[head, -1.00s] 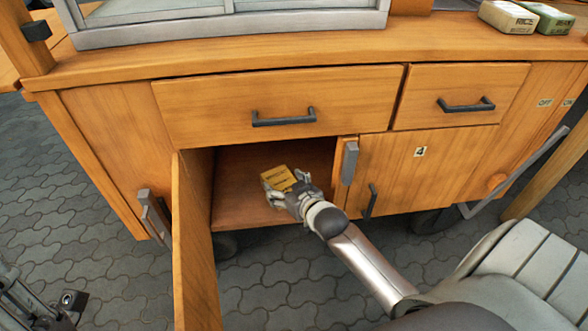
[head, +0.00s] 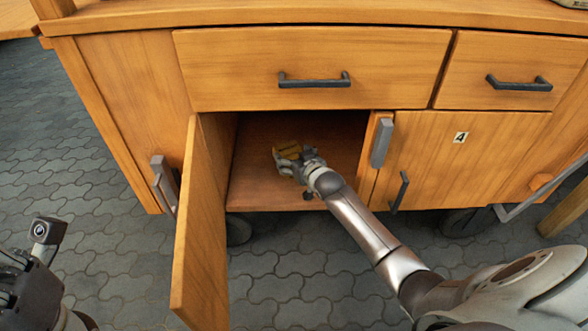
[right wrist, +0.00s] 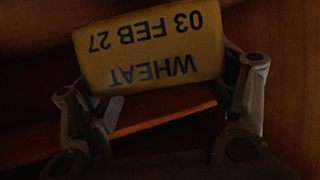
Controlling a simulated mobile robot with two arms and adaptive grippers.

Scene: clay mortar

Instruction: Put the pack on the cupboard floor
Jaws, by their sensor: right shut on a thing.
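The yellow pack (head: 287,151) is inside the open cupboard in the head view. In the right wrist view the pack (right wrist: 150,45) shows upside-down print, "WHEAT" and "03 FEB 27". My right gripper (head: 291,164) reaches in through the opening and is shut on the pack, with a finger at each side. The cupboard floor (head: 250,194) is a bare wooden board below and around it. I cannot tell whether the pack touches the floor. My left gripper (head: 22,268) is partly in view at the lower left, away from the cupboard; its jaw state is unclear.
The cupboard door (head: 200,230) stands open on the left of the opening. A grey latch block (head: 382,143) is on the right post, beside the closed door marked 4 (head: 460,137). Closed drawers (head: 310,70) are above. The cupboard floor left of the gripper is clear.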

